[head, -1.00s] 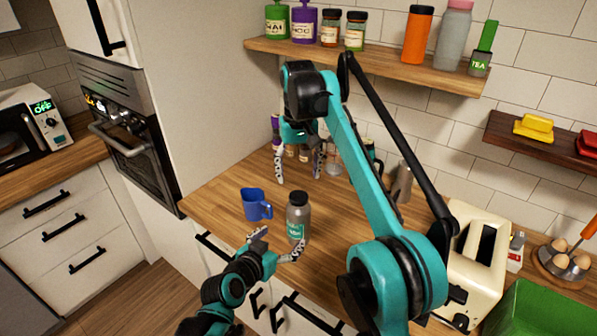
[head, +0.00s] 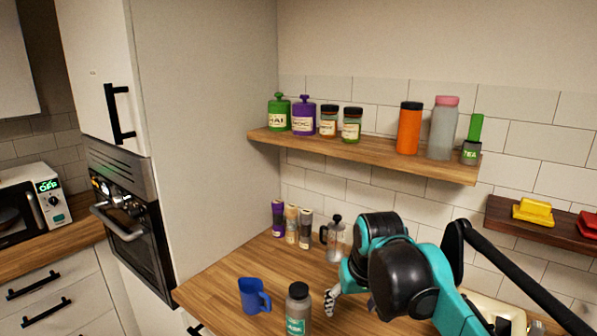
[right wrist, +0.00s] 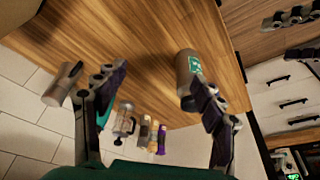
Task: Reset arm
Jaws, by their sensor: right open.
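My right arm comes in from the lower right of the head view. Its gripper (head: 350,303) points down over the counter, right of the grey jar, partly hidden by my arm. The right wrist view shows my right gripper (right wrist: 153,92) open, with nothing between its fingers. The grey jar with a green label (head: 298,308) stands upright near the counter's front edge; in the right wrist view the jar (right wrist: 187,68) is close beside one finger. My left arm is out of the head view. Jointed finger-like parts (right wrist: 290,16) beyond the counter edge seem to be my left gripper.
A blue mug (head: 252,296) stands left of the jar. A wooden shelf (head: 390,155) with jars hangs above. A metallic vessel (right wrist: 61,84) lies left in the wrist view.

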